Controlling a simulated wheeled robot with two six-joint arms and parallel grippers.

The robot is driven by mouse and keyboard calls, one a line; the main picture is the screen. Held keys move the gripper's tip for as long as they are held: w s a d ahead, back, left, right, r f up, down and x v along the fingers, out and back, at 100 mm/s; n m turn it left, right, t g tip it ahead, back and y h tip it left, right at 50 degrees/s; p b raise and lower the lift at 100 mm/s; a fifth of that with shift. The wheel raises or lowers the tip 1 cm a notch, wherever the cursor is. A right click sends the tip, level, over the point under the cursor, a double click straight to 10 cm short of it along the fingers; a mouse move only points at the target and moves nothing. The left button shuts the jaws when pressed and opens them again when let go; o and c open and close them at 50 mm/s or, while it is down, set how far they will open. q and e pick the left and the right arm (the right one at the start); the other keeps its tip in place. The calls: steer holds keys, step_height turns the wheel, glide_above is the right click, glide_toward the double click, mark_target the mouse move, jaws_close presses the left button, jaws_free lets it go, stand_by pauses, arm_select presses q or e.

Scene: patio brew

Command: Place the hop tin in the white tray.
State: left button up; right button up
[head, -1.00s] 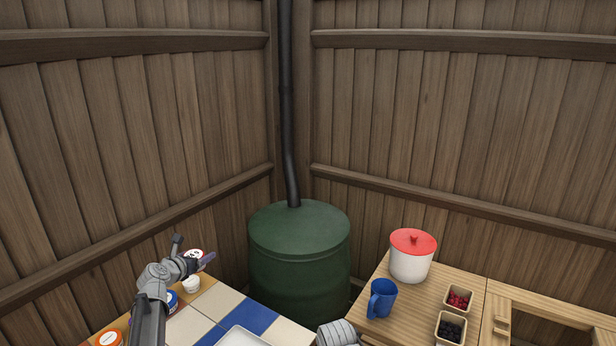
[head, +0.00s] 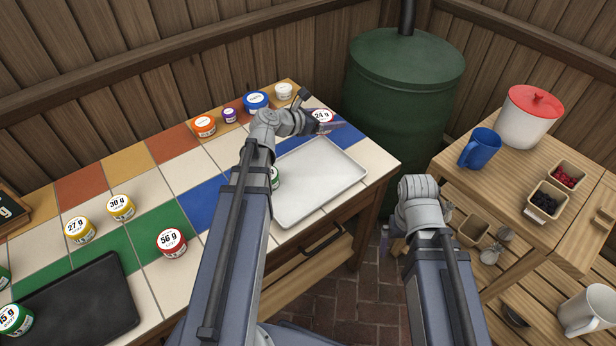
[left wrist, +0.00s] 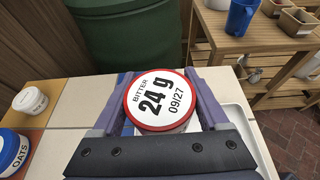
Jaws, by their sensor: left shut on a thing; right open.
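A tin with a red rim and a white lid reading BITTER 24 g (head: 322,116) is held between the fingers of my left gripper (head: 324,124). In the left wrist view the tin (left wrist: 156,100) is upright between both fingers. The left gripper is shut on it near the far edge of the white tray (head: 325,175), which lies on the tiled table. The tray's edge also shows at the right in the left wrist view (left wrist: 240,115). My right gripper (head: 392,242) is low beside the table, open, mostly hidden by its own wrist.
A green-rimmed tin (head: 274,177) by the tray's left side is partly hidden by my left arm. Several tins line the table's back edge. A red tin reading 56 g (head: 171,242) and a dark tray (head: 80,305) are nearer. A blue mug (head: 480,148) stands on the right bench.

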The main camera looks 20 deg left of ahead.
arm_select(q)
steer(key=b, duration=0.6)
glide_above(327, 150)
steer(key=shift+f, duration=3.15)
step_height(327, 150, down, 4)
steer(key=b, duration=0.4)
steer(key=shift+r, duration=0.2)
steer(key=shift+f, duration=0.2)
steer(key=o, duration=1.2)
steer(key=shift+o, duration=0.2)
steer(key=shift+r, duration=0.1)
